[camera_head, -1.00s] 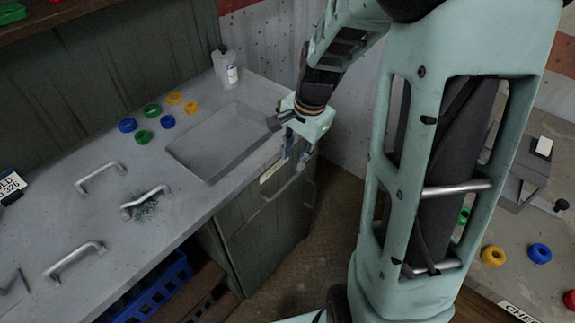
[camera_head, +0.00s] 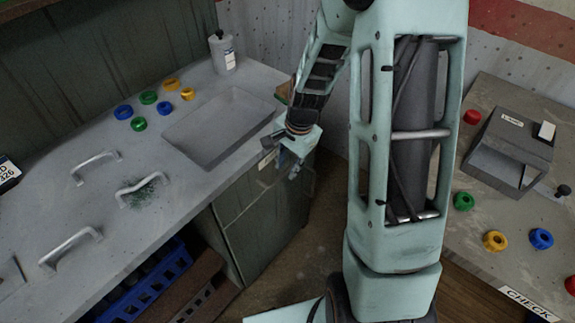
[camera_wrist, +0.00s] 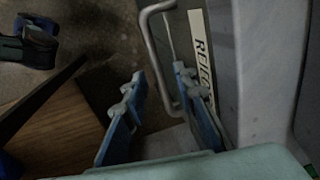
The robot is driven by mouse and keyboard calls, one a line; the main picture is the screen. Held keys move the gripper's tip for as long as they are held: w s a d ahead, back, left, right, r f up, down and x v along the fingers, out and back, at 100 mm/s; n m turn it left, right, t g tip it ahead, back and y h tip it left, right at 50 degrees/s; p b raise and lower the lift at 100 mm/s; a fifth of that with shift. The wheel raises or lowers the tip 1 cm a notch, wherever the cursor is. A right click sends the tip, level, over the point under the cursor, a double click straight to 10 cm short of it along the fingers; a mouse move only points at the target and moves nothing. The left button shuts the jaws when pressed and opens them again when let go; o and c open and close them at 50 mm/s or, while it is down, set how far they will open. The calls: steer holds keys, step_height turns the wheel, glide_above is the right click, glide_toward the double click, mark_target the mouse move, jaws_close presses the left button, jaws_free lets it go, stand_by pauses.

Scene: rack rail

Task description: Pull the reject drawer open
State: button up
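The reject drawer (camera_head: 238,197) is in the cabinet front below the bench top, and it looks shut. Its label, partly covered, shows in the wrist view (camera_wrist: 201,45). Its metal bar handle (camera_wrist: 151,40) stands out from the front beside the label. My gripper (camera_head: 289,170) is at the drawer front, just below the bench edge. In the wrist view my gripper (camera_wrist: 158,88) is open, with the handle's bar running between the two blue fingers, closer to the right one. I cannot tell whether a finger touches it.
The bench top carries a shallow grey tray (camera_head: 220,125), a bottle (camera_head: 222,54), coloured rings and several metal handles (camera_head: 96,166). A blue crate (camera_head: 150,285) is under the bench. A second table (camera_head: 480,245) with a grey box (camera_head: 508,150) stands at right. Floor is open between.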

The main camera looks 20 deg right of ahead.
jaws_close()
stand_by(0.4)
